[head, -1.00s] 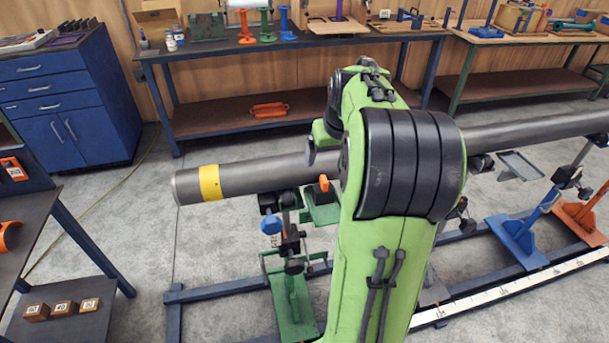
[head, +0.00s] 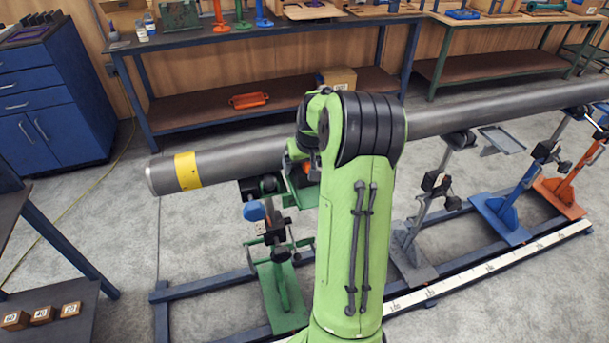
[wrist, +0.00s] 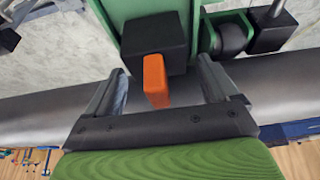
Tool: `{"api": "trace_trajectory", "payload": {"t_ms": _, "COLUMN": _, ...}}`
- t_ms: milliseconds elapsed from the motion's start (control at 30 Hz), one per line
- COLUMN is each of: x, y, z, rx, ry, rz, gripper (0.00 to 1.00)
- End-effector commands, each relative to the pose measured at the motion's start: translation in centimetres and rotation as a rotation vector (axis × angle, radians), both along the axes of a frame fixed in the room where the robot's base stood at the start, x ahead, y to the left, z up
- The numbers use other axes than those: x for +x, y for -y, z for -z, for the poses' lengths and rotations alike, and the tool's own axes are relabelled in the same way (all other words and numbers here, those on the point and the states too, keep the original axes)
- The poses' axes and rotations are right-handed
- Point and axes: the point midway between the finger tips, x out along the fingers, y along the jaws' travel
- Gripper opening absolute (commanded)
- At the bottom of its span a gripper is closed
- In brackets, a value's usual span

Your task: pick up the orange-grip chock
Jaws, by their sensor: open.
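The orange-grip chock is a black block with an upright orange grip. In the wrist view the orange grip (wrist: 155,82) stands between the two fingers of my open gripper (wrist: 161,68), with a gap on each side. The black block (wrist: 152,40) lies just beyond the fingertips, against a green bracket (wrist: 118,10).
The long grey pipe (head: 235,164) with a yellow band runs across the stands, close to my gripper. A green stand (head: 281,290) and a blue stand (head: 500,218) hold it up. A black roller (wrist: 230,38) sits right of the chock. A workbench (head: 285,38) stands behind.

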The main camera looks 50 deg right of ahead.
Motion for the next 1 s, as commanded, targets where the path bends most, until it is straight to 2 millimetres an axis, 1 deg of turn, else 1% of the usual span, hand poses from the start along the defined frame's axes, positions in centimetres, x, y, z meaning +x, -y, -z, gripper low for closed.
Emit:
{"api": "trace_trajectory", "payload": {"t_ms": 167, "x": 0.1, "y": 0.0, "z": 0.0, "rx": -0.001, "ry": 0.001, "rz": -0.001, "gripper": 0.87}}
{"api": "trace_trajectory", "payload": {"t_ms": 200, "x": 0.1, "y": 0.0, "z": 0.0, "rx": -0.001, "ry": 0.001, "rz": -0.001, "gripper": 0.86}}
{"api": "trace_trajectory", "payload": {"t_ms": 367, "x": 0.1, "y": 0.0, "z": 0.0, "rx": -0.001, "ry": 0.001, "rz": -0.001, "gripper": 0.61}}
{"api": "trace_trajectory", "payload": {"t_ms": 600, "x": 0.1, "y": 0.0, "z": 0.0, "rx": -0.001, "ry": 0.001, "rz": -0.001, "gripper": 0.24}}
{"api": "trace_trajectory", "payload": {"t_ms": 867, "x": 0.0, "y": 0.0, "z": -0.2, "rx": -0.003, "ry": 0.002, "rz": -0.001, "gripper": 0.23}}
{"api": "trace_trajectory", "payload": {"t_ms": 1000, "x": -0.9, "y": -0.4, "z": -1.3, "rx": -0.004, "ry": 0.002, "rz": 0.0, "gripper": 0.23}}
